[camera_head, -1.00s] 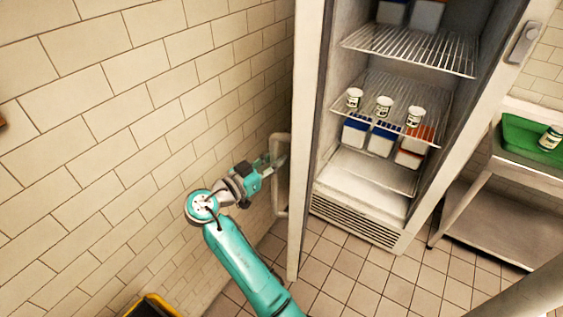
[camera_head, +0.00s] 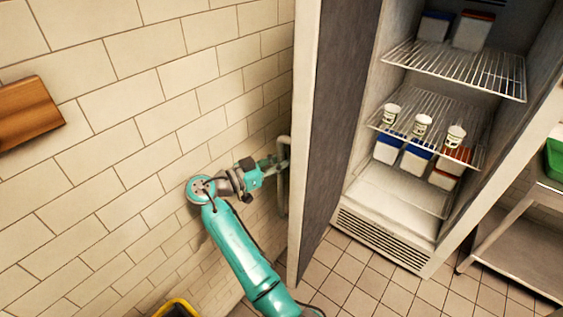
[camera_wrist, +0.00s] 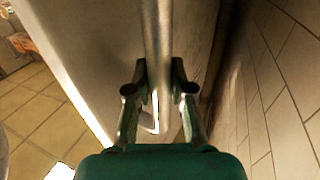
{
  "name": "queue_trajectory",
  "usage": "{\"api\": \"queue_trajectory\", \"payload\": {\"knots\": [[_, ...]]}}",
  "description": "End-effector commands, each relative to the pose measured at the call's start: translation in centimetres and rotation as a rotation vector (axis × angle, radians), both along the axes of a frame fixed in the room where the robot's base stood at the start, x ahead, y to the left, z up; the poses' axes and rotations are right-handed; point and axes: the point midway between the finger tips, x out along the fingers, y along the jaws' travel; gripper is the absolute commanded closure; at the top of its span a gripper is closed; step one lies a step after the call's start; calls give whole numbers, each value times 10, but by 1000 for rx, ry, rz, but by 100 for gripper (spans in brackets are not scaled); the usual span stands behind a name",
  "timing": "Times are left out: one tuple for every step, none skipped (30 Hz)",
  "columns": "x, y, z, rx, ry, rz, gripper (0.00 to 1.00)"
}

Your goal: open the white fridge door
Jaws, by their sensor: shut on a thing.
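The white fridge door (camera_head: 307,130) stands open, swung out towards the left wall, with its dark inner face showing. The fridge interior (camera_head: 395,190) is exposed. My gripper (camera_head: 279,162) is at the long vertical handle (camera_head: 284,185) on the door's outer side. In the wrist view my gripper's two fingers (camera_wrist: 158,88) are closed on either side of the metal handle bar (camera_wrist: 156,40). The door's outer face (camera_wrist: 95,45) fills the left of that view.
The tiled wall (camera_head: 150,90) is close to my arm and the handle. Wire shelves (camera_head: 460,70) hold tubs and small white cups (camera_head: 422,125). A steel table (camera_head: 520,240) with a green tray (camera_head: 554,158) stands at right. A yellow-rimmed bin (camera_head: 178,308) is at bottom.

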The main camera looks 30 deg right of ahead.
Motion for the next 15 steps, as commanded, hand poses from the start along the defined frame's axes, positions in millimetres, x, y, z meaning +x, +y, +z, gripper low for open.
{"api": "queue_trajectory", "payload": {"knots": [[0,0,-1,1,1,0,100],[0,0,-1,1,2,0,100],[0,0,-1,1,1,0,74],[0,0,-1,1,2,0,66],[0,0,-1,1,1,0,59],[0,0,-1,1,1,0,53],[0,0,-1,1,1,0,53],[0,0,-1,1,1,0,53],[0,0,-1,1,1,0,53],[0,0,-1,1,1,0,53],[0,0,-1,1,1,0,53],[0,0,-1,1,1,0,53],[0,0,-1,1,1,0,53],[0,0,0,1,1,0,53],[0,1,0,1,0,1,53]]}}
